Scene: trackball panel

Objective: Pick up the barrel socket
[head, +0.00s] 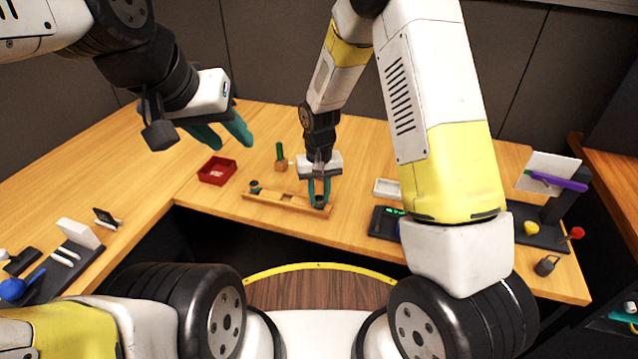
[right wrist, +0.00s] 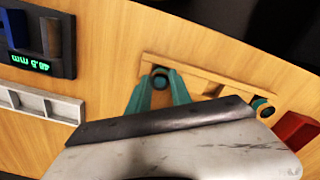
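A wooden holder (head: 290,203) lies on the table, with a small dark round socket (head: 320,201) at its right end, probably the barrel socket. My right gripper (head: 319,196) points down over that end, one teal finger on each side of the socket. The right wrist view shows the same socket (right wrist: 160,78) between the fingertips (right wrist: 160,80); whether they press on it is unclear. Another dark and teal round piece (head: 254,186) sits at the holder's other end. My left gripper (head: 225,138) is open and empty, raised above the table at the left.
A red tray (head: 217,171) and a wooden block with a green peg (head: 281,160) stand left and behind. A dark gauge with a green display (right wrist: 38,45) and a pale tray (right wrist: 40,101) are on the other side. Bare table lies between the red tray and holder.

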